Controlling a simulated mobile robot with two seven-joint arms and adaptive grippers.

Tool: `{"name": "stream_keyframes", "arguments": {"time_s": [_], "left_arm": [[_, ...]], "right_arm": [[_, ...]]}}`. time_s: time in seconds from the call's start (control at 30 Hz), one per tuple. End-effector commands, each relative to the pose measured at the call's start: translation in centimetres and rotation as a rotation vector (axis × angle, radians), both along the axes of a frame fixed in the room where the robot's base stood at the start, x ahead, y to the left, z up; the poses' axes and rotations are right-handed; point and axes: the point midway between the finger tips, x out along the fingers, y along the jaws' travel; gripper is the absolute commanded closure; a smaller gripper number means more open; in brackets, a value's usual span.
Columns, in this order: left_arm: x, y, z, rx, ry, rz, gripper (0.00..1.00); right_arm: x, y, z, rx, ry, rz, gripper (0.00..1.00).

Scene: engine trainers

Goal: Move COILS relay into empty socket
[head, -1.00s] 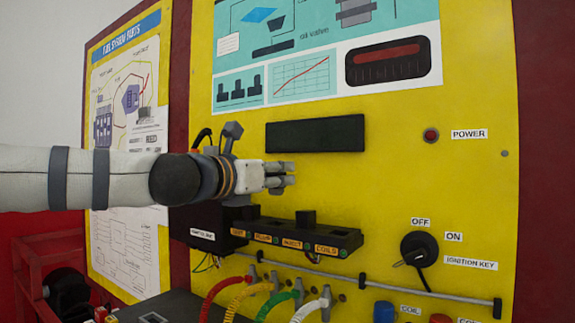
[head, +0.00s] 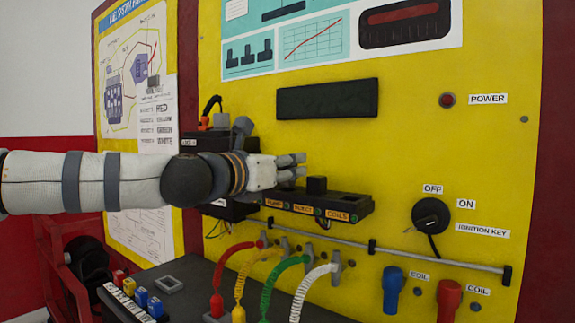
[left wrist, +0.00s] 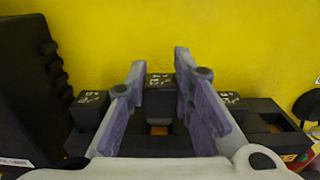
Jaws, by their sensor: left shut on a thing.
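The relay block (head: 355,206) is a dark strip on the yellow panel with orange labels along its front, one reading COILS at its right end. A black relay (head: 317,185) stands on it, right of my left gripper (head: 298,166). In the left wrist view the fingers are shut on a middle black relay (left wrist: 160,95), with another relay on the left (left wrist: 90,108) and one on the right (left wrist: 231,101). Right of these is an empty socket (left wrist: 268,122). Relay markings are unreadable. I cannot tell whether the held relay is seated. My right gripper is not in view.
A metal rail (head: 420,256) runs below the block, with red, yellow, green and white coiled cables (head: 312,285) under it. An ignition key switch (head: 431,216) is to the right. A black box (left wrist: 28,85) stands left of the fingers.

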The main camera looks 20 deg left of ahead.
Motion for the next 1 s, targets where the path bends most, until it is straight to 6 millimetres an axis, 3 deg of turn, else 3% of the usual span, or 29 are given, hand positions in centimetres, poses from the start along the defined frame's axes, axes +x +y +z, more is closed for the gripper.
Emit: {"name": "stream_keyframes", "arguments": {"time_s": [1.0], "left_arm": [[0.1,0.0,-1.3,0.001,0.002,0.0,0.99]], "right_arm": [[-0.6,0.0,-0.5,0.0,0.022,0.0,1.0]]}}
